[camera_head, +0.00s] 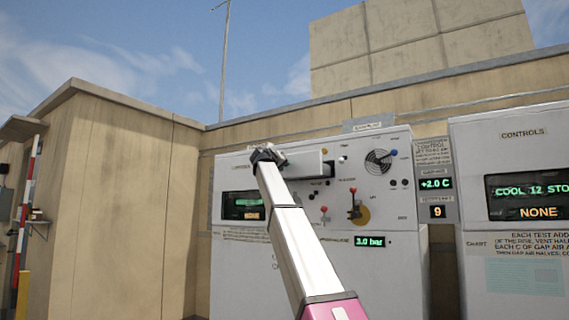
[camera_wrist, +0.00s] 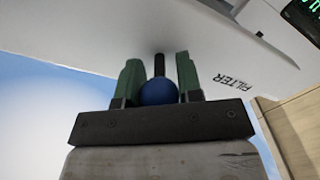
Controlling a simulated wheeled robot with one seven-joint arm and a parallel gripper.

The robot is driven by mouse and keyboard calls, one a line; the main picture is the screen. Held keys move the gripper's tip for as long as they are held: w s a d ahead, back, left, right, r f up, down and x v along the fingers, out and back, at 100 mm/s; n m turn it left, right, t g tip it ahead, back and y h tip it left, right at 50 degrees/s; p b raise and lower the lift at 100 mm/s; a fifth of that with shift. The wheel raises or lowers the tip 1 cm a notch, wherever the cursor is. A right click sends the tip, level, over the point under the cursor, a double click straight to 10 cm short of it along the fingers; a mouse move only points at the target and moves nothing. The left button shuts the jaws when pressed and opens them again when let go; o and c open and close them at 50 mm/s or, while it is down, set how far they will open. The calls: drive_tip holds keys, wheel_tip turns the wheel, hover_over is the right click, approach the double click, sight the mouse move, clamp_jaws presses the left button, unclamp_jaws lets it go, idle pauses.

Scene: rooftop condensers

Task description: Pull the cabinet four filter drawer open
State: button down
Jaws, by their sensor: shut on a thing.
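The white cabinet (camera_head: 400,270) stands ahead, with its number label too small to read. A pale box-like part (camera_head: 306,163), which looks like the filter drawer, stands out from its upper face. My gripper (camera_head: 268,154) is at the left end of this part. In the wrist view, my gripper's green fingers (camera_wrist: 158,64) are shut on a blue ball knob (camera_wrist: 158,92). The knob sits on a short dark stem from a white panel (camera_wrist: 90,25) marked FILTER. The knob is hidden in the head view, and I cannot tell how far the drawer is out.
A red lever (camera_head: 354,205), a round dial (camera_head: 378,162) with a blue knob and a 3.0 bar display (camera_head: 370,241) are on the cabinet face right of my arm. A second cabinet (camera_head: 515,230) stands at right. A tan wall (camera_head: 120,200) is at left.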

drive_tip(key=shift+s+d+r, duration=0.1)
drive_tip(key=shift+r, duration=0.05)
drive_tip(key=c, duration=0.8)
unclamp_jaws()
drive_tip(key=v, duration=1.1)
drive_tip(key=shift+d, duration=0.1)
